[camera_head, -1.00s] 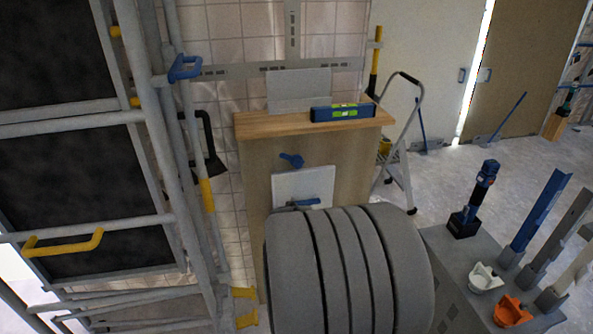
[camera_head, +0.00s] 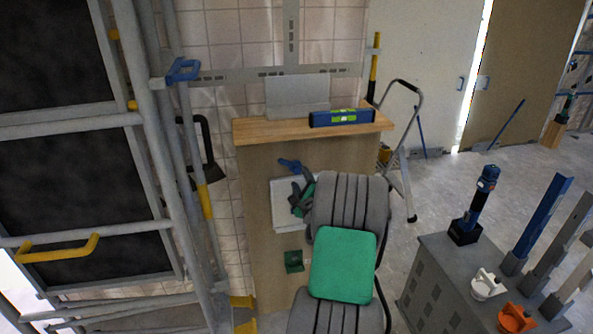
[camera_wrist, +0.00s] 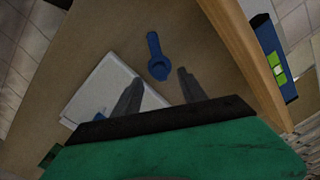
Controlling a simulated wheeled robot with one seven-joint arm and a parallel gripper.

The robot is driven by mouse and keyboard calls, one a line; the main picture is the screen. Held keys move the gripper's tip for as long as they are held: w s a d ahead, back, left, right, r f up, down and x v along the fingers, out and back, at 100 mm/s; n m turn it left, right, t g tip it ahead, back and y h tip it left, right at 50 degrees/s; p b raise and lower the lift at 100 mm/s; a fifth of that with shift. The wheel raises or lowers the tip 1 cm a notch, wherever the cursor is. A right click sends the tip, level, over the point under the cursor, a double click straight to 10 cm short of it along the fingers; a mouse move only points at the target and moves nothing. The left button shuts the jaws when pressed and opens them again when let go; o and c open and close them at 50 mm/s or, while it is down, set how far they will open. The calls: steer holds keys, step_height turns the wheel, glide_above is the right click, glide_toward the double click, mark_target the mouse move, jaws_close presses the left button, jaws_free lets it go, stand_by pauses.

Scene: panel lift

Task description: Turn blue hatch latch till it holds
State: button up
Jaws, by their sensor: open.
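The blue hatch latch (camera_head: 290,164) is on the wooden front panel of the cabinet, just above a white hatch door (camera_head: 285,222). In the wrist view the latch (camera_wrist: 158,58) has a round hub with a handle reaching up in the picture. The white hatch (camera_wrist: 112,92) lies left of it there, with a bit of blue at its lower edge. My gripper (camera_wrist: 158,88) is open and empty, its two dark fingers apart, with the latch just beyond and between the tips. In the head view my gripper (camera_head: 302,190) is in front of the hatch and hides part of it.
A blue level (camera_head: 341,117) lies on the wooden top (camera_head: 270,130). A green bracket (camera_head: 293,261) is lower on the panel. Metal scaffolding (camera_head: 165,190) stands at left, a stepladder (camera_head: 402,140) behind at right, and a grey cabinet (camera_head: 440,275) with tools at right.

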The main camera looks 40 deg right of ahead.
mark_target(297, 171)
steer(key=x, duration=0.6)
steer(key=shift+w+d+p, duration=0.15)
steer(key=shift+w+p, duration=0.15)
steer(key=shift+p, duration=0.1)
jaws_close()
